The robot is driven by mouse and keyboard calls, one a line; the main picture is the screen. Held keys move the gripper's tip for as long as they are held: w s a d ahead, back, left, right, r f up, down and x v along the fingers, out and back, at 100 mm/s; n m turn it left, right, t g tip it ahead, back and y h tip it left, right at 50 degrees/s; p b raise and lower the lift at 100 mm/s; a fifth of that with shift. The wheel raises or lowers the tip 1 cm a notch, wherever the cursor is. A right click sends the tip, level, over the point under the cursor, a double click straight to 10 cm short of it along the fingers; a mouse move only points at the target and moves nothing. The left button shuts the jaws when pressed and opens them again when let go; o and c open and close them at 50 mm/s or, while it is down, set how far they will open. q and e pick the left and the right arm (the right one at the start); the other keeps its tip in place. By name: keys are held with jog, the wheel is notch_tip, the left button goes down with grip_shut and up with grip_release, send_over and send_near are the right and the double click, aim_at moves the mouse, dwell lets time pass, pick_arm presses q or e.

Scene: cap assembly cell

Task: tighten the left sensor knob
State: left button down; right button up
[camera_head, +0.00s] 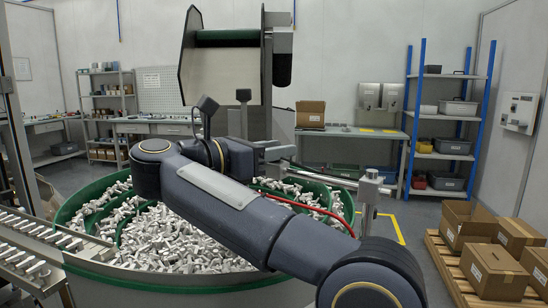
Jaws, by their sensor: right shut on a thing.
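My right arm reaches across the picture from the lower right and bends back at the wrist over the bowl. My right gripper (272,150) is small in view, behind the wrist, pointing right. It is shut at a light metal part of the sensor mount (280,153), where the left sensor knob appears to be. The knob itself is mostly hidden, so its turn cannot be told. Thin rods run right to a metal clamp block (370,188) on another post. My left gripper is not in view.
A green-rimmed feeder bowl (75,206) full of silvery caps lies under my arm. A hopper (222,70) stands above it. Loaded rails (40,245) are at the left. Cardboard boxes (497,272) sit on a pallet at the right. Blue-posted shelves (443,120) stand behind.

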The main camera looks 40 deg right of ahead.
dwell(0.3)
jog(key=o, duration=0.9)
jog(key=shift+o, duration=0.2)
jog(key=a+b, duration=0.2)
jog(key=a, duration=0.5)
jog(key=shift+w+a, duration=0.2)
jog(key=shift+a, duration=0.15)
